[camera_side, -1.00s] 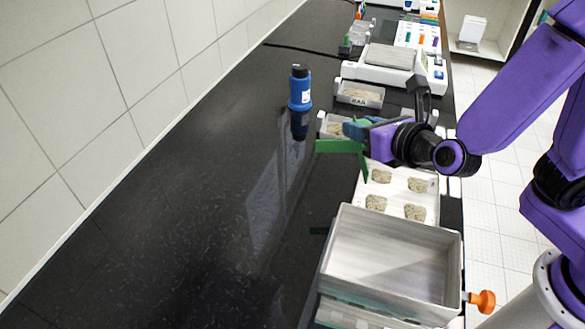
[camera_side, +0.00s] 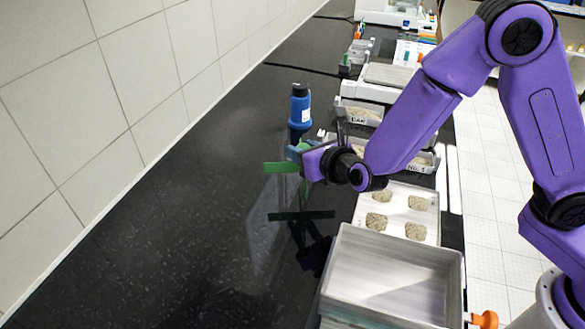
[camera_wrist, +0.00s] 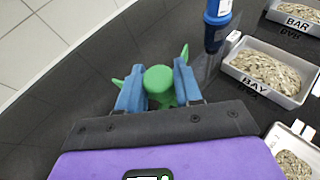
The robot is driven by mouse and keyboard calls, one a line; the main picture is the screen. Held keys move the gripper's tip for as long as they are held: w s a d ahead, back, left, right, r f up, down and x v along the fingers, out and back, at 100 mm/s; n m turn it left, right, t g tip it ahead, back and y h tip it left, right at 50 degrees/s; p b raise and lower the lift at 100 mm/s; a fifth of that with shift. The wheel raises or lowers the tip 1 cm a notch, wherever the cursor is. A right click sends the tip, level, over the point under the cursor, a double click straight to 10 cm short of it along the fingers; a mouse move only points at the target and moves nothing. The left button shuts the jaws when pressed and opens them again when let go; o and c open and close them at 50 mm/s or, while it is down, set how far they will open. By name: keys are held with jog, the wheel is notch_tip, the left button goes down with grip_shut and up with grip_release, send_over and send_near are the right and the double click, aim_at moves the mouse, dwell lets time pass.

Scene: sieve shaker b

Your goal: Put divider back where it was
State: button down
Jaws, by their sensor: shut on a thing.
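The divider is a green piece with flat arms and a round knob. In the side view the divider (camera_side: 280,167) hangs in my gripper (camera_side: 302,153) above the dark bench, left of the white tray. Its dark green reflection shows on the bench below. In the wrist view my gripper (camera_wrist: 158,88) has its blue fingers closed on both sides of the green knob, and the divider (camera_wrist: 158,78) arms stick out to left and right. The white tray (camera_side: 358,217) holds several sandy clumps. The divider's lower part is hidden in the wrist view.
A grey open box (camera_side: 395,272) stands in front of the tray, with an orange knob (camera_side: 485,319) at its right. A blue bottle (camera_side: 300,107) stands behind the gripper. Labelled sample dishes, BAY (camera_wrist: 262,88) and BAR (camera_wrist: 298,22), stand to the right. The left bench is clear.

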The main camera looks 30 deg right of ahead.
jog(key=w+f, duration=0.1)
jog(key=w+a+f, duration=0.1)
jog(key=f, duration=0.1)
jog(key=shift+w+a+f, duration=0.1)
jog(key=shift+w+a, duration=0.05)
jog(key=shift+w, duration=0.05)
jog(key=shift+w+f, duration=0.1)
jog(key=shift+f, duration=1.55)
jog(key=c, duration=0.8)
grip_release()
jog(key=shift+f, duration=0.15)
jog(key=shift+o, duration=0.2)
jog(key=v, duration=0.7)
jog(key=shift+s+r, duration=0.2)
jog(key=shift+r, duration=0.05)
